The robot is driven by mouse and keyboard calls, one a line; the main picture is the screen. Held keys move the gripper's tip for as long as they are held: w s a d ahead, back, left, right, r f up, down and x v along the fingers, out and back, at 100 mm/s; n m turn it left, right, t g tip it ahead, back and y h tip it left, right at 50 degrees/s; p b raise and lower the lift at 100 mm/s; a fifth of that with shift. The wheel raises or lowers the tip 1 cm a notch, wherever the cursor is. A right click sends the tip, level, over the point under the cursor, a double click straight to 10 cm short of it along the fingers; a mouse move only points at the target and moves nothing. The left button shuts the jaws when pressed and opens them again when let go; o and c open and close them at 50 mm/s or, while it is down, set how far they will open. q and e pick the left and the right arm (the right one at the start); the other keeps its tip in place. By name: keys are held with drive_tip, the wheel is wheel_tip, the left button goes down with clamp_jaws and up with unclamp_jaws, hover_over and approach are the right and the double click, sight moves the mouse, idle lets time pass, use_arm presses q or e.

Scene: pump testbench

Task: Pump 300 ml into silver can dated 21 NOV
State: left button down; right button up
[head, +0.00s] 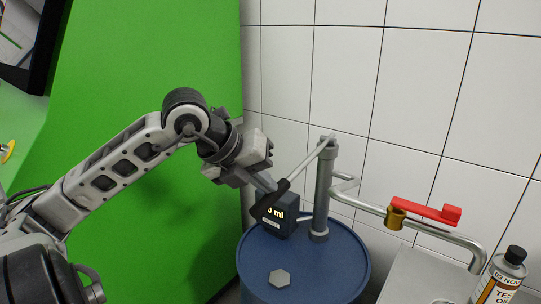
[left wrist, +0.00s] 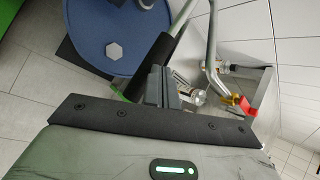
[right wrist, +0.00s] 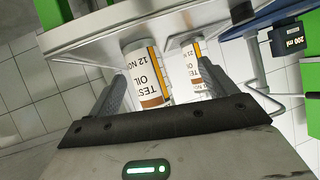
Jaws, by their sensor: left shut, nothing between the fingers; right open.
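My left gripper (head: 268,184) is shut and empty beside the black grip of the pump handle (head: 270,198). In the left wrist view its fingers (left wrist: 158,78) overlap the grip (left wrist: 150,66); contact is unclear. The handle slopes up to the pump post (head: 322,195). The meter (head: 280,217) is partly hidden in the head view; in the right wrist view it (right wrist: 289,40) reads 200 ml. My right gripper (right wrist: 162,72) is open. Beyond its fingers are a can marked 12 NOV (right wrist: 146,72) and one that seems marked 21 NOV (right wrist: 190,65).
The pump stands on a blue drum (head: 345,262) with a grey hex cap (head: 279,278). A red valve lever (head: 425,209) sits on the outlet pipe (head: 470,247). A black-capped can marked 03 NOV (head: 499,278) stands beside a metal table (head: 415,275). A green panel (head: 150,60) stands behind my left arm.

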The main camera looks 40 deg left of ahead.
use_arm(q)
drive_tip(key=shift+w+r+p, duration=0.1)
drive_tip(key=shift+r+p, duration=0.25)
drive_tip(key=shift+r, duration=0.35)
drive_tip(key=shift+r+p, duration=0.4)
drive_tip(key=shift+r, duration=0.1)
drive_tip(key=shift+w+r+p, duration=0.15)
drive_tip(key=shift+r+p, duration=0.4)
drive_tip(key=shift+r, duration=0.2)
drive_tip(key=shift+r+p, duration=0.5)
drive_tip(key=shift+r, duration=0.25)
drive_tip(key=shift+w+a+r+p, duration=0.1)
drive_tip(key=shift+r+p, duration=0.3)
drive_tip(key=shift+r, duration=0.1)
drive_tip(key=shift+w+r+p, duration=0.1)
drive_tip(key=shift+r+p, duration=0.45)
drive_tip(key=shift+r, duration=0.2)
use_arm(e)
drive_tip(key=shift+w+d+r, duration=0.1)
drive_tip(key=shift+d+r, duration=0.05)
drive_tip(key=shift+r, duration=1.15)
use_arm(q)
drive_tip(key=shift+r, duration=0.1)
use_arm(e)
drive_tip(key=shift+g, duration=0.3)
